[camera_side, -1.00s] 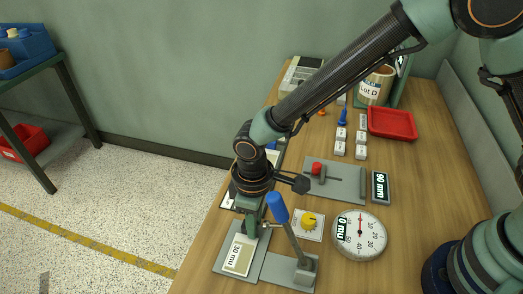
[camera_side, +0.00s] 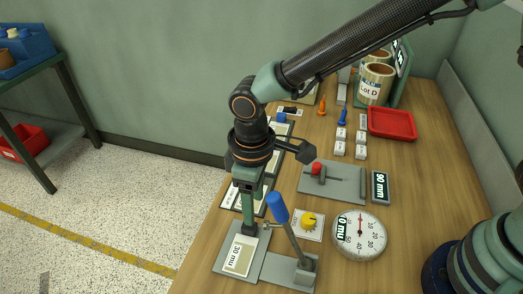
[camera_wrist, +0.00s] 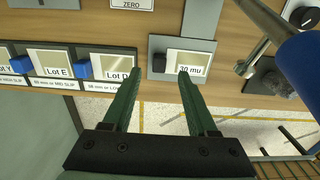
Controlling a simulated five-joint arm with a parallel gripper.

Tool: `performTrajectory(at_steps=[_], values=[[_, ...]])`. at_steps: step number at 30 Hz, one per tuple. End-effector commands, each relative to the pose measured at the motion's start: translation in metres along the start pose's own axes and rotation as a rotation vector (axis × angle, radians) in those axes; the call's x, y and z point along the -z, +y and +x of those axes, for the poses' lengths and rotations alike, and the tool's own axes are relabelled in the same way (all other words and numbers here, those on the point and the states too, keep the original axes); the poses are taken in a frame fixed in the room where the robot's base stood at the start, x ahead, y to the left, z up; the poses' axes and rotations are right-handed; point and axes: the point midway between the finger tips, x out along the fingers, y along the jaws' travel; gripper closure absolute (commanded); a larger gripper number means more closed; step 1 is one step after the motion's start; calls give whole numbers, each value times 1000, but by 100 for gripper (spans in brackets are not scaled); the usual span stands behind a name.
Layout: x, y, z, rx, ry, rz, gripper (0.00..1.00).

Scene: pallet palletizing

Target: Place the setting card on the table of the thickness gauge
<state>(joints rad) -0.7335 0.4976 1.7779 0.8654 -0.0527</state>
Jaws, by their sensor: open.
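The setting card (camera_side: 240,258), marked "30 mu", lies on a grey plate (camera_side: 222,262) at the front of the bench, beside the gauge's blue-handled lever (camera_side: 278,208). It also shows in the wrist view (camera_wrist: 190,62), with a black grip block (camera_wrist: 159,62) at one end. The gauge's round dial (camera_side: 360,235) stands to the right, labelled in mu. A yellow knob (camera_side: 309,219) sits between lever and dial. My gripper (camera_side: 248,222) is above the card's grip-block end, fingers pointing down. In the wrist view my gripper (camera_wrist: 157,75) is open, with no object held.
Blue-knobbed samples, Lot D (camera_wrist: 115,66) and Lot E (camera_wrist: 55,65), lie in a row beside the card's plate.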

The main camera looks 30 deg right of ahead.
Motion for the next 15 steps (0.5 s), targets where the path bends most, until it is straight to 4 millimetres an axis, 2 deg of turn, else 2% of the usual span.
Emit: performTrajectory(at_steps=[3,11,15], values=[[1,0,-24,0,5,0,41],[0,1,-49,0,3,3,41],[-8,19,-66,-2,32,49,41]])
